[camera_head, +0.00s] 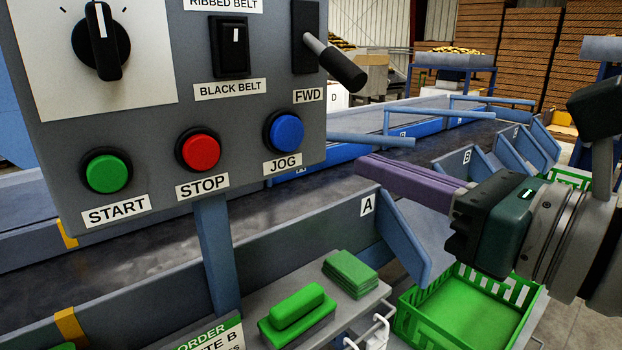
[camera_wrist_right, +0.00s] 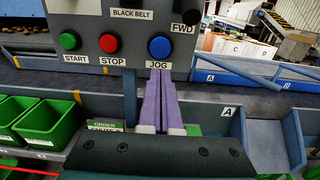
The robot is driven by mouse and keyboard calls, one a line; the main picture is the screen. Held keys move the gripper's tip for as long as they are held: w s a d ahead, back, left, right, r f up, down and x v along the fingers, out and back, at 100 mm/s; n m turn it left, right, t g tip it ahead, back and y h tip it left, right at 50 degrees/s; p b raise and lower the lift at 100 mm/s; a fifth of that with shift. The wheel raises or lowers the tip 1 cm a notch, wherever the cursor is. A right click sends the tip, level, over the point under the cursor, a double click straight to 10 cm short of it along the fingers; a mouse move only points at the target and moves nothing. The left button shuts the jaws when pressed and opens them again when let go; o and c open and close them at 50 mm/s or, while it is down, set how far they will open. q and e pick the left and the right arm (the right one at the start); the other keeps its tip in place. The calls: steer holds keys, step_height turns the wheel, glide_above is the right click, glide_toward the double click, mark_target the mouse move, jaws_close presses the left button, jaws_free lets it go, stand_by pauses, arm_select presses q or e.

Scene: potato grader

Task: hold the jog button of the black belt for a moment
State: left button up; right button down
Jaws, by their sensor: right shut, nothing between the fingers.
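The blue jog button (camera_head: 284,131) sits at the lower right of the grey control panel (camera_head: 240,120), above a JOG label. It also shows in the right wrist view (camera_wrist_right: 160,47). The black belt (camera_head: 150,262) runs behind the panel. My right gripper (camera_head: 362,166) has purple fingers shut together with nothing between them. In the head view its tips are right of and below the jog button, apart from it. In the right wrist view the fingers (camera_wrist_right: 159,75) point up towards the JOG label, just below the button. My left gripper is not in view.
The panel also carries a green start button (camera_head: 106,171), a red stop button (camera_head: 199,150), a BLACK BELT switch (camera_head: 231,46) and a FWD lever (camera_head: 335,62).

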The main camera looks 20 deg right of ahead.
steer(key=shift+v, duration=0.8)
steer(key=shift+r, duration=0.1)
stand_by(0.4)
